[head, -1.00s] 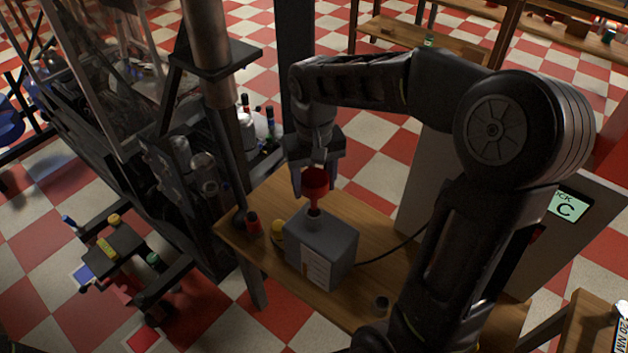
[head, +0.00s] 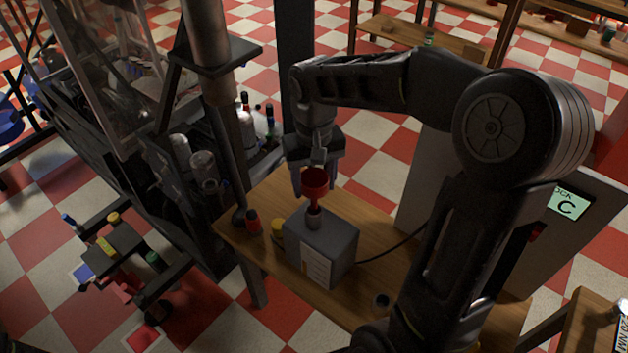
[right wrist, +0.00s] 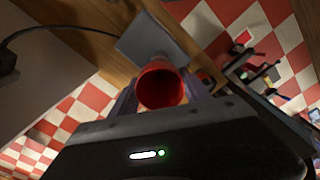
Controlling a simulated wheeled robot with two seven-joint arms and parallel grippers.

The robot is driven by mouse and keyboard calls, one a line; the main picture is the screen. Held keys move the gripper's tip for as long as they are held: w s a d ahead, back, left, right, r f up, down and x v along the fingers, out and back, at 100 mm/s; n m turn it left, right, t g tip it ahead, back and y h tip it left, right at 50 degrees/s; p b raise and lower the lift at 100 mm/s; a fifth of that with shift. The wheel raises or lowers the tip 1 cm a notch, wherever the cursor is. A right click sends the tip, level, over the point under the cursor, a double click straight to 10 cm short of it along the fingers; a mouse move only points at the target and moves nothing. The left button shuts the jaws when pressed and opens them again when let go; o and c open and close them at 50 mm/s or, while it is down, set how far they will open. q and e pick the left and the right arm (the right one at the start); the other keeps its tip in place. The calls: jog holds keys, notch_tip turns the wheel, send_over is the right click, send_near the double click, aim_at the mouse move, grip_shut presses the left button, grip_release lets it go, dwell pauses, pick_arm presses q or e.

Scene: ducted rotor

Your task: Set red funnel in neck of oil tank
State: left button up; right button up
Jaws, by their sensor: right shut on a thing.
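The red funnel (head: 315,182) is upright above the grey oil tank (head: 322,248), its spout pointing down at the tank's neck (head: 314,218). The spout tip meets the neck in the head view; I cannot tell how deep it sits. My right gripper (head: 313,183) is shut on the funnel from behind. In the right wrist view the funnel's open mouth (right wrist: 160,86) is between the fingers, and part of the tank (right wrist: 145,40) shows beyond it. The neck is hidden there. My left gripper is not in view.
The tank stands on a wooden bench (head: 262,205). A black cable (head: 395,247) runs right from the tank. A dark machine frame (head: 185,200) stands close on the left.

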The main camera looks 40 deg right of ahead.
jog(key=shift+f+b, duration=1.75)
jog(key=shift+f, duration=0.8)
jog(key=o, duration=1.4)
jog(key=shift+o, duration=0.2)
notch_tip(320, 180, up, 8)
jog(key=shift+f, duration=0.1)
